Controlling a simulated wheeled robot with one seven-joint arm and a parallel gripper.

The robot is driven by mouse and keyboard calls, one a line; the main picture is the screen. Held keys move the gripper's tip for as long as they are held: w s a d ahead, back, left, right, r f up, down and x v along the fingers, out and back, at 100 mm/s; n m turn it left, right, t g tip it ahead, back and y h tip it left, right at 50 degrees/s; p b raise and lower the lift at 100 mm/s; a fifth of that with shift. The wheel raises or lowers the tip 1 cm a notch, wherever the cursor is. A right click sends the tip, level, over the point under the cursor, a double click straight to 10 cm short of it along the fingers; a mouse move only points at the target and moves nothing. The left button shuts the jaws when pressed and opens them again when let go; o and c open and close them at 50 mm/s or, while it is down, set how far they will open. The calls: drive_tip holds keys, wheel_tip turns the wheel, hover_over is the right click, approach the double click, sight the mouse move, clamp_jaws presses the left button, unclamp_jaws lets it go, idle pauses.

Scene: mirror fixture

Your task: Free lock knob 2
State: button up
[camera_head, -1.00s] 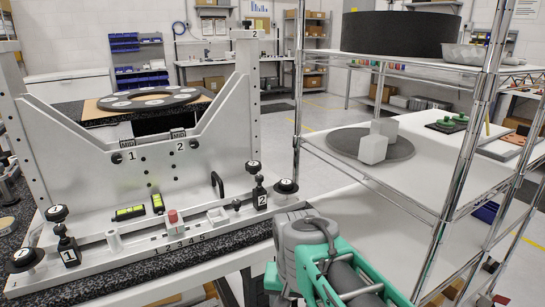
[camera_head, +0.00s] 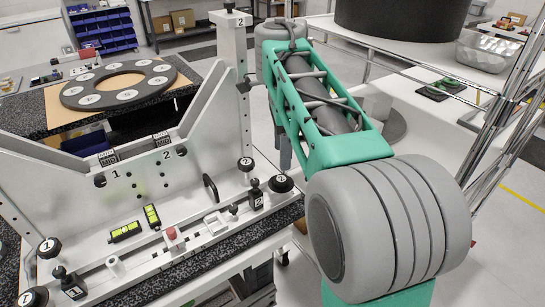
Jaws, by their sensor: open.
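The mirror fixture (camera_head: 60,175) is a light grey metal frame. At its right end are a black knob marked 2 (camera_head: 246,164), a wider black knob marked 2 (camera_head: 282,183) and a small block marked 2 (camera_head: 256,199). I cannot tell which of these is lock knob 2. My arm reaches to the upright post marked 2 (camera_head: 234,50).
Knobs marked 1 (camera_head: 50,248) stand at the fixture's left end. A red-topped peg (camera_head: 172,239) and yellow-green levels (camera_head: 125,231) sit on the base. A dark ring with white discs (camera_head: 118,85) lies behind. A wire shelf (camera_head: 500,130) stands at right.

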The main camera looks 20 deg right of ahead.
sight(281, 178)
wheel_tip(281, 178, down, 8)
drive_tip(key=b, duration=0.7)
drive_tip(key=shift+a, duration=0.1)
drive_tip(key=shift+r, duration=0.1)
clamp_jaws()
